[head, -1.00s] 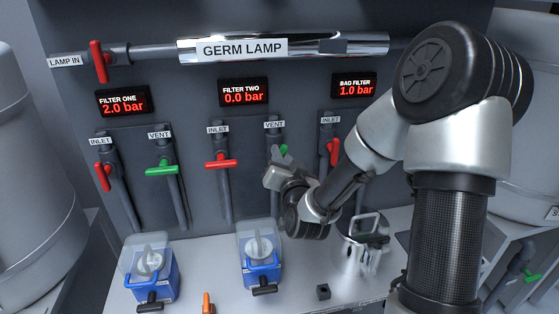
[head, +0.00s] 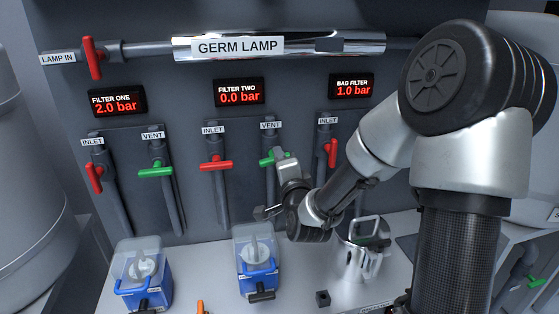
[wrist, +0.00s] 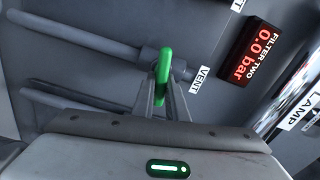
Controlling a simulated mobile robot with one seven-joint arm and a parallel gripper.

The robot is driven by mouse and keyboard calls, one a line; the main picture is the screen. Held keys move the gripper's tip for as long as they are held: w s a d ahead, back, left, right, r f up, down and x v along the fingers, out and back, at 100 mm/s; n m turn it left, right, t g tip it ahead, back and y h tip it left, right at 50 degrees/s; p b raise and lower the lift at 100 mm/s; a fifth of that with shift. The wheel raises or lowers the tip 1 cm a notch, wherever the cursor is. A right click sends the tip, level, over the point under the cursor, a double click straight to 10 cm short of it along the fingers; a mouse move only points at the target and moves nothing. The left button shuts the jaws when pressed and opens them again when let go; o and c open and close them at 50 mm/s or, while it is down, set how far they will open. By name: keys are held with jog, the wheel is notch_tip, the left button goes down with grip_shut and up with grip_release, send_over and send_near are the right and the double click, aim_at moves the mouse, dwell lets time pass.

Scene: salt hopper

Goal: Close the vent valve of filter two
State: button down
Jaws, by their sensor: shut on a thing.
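The green vent handle of filter two (head: 267,159) is on the pipe under the VENT label. It lies roughly across its pipe, and its left end shows beside my gripper (head: 280,158). In the wrist view the green handle (wrist: 164,68) stands between the fingers of my gripper (wrist: 165,95), which is shut on it. My gripper hides the handle's right part in the head view. The filter two display (head: 239,92) reads 0.0 bar.
The red filter two inlet handle (head: 216,165) lies across its pipe just to the left. The red bag filter inlet handle (head: 332,152) is close on the right. Below are a blue filter housing (head: 257,279) and a metal vessel (head: 360,262) on the bench.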

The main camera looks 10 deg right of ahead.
jog(key=shift+r+m, duration=0.1)
jog(key=shift+m, duration=0.7)
jog(key=c, duration=1.8)
grip_release()
jog(key=shift+o, duration=0.2)
jog(key=shift+f, duration=0.2)
